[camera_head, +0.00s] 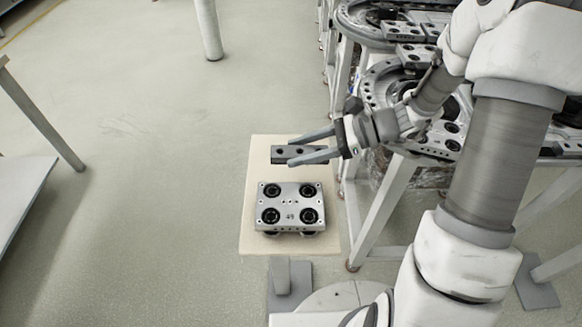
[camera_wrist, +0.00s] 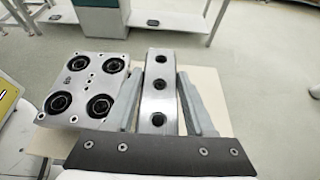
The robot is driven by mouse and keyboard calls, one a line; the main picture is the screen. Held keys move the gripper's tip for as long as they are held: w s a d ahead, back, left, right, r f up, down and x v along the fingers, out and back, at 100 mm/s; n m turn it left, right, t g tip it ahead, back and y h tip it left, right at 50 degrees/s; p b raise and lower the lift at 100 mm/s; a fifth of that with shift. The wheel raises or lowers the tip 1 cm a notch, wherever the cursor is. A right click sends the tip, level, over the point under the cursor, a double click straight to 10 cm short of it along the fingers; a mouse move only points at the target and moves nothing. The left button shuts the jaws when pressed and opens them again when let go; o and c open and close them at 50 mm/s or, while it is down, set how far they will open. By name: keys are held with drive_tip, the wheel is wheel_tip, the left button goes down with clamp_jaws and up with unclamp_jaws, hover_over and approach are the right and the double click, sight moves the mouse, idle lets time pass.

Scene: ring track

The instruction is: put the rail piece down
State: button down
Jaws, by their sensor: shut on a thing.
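In the head view my gripper (camera_head: 306,147) reaches in from the right over the far part of a pale board (camera_head: 254,205). The rail piece shows over this board; I cannot tell whether it touches it.
A silver carriage plate (camera_head: 290,207) with black rollers, marked 49, sits on the board's near part, close beside the rail piece. The ring track (camera_head: 385,85) on its frame stands to the right. A white table (camera_head: 25,190) stands at the left. Open floor (camera_head: 140,150) lies between.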

sight(291, 175)
drive_tip(key=shift+x, duration=1.2)
drive_tip(key=shift+w+f+b, duration=0.15)
drive_tip(key=shift+f+b, duration=0.55)
drive_tip(key=shift+f, duration=1.35)
drive_tip(key=shift+f, duration=0.2)
drive_tip(key=shift+c, duration=1.3)
unclamp_jaws()
drive_tip(key=shift+d, duration=0.1)
drive_tip(key=shift+r, duration=0.15)
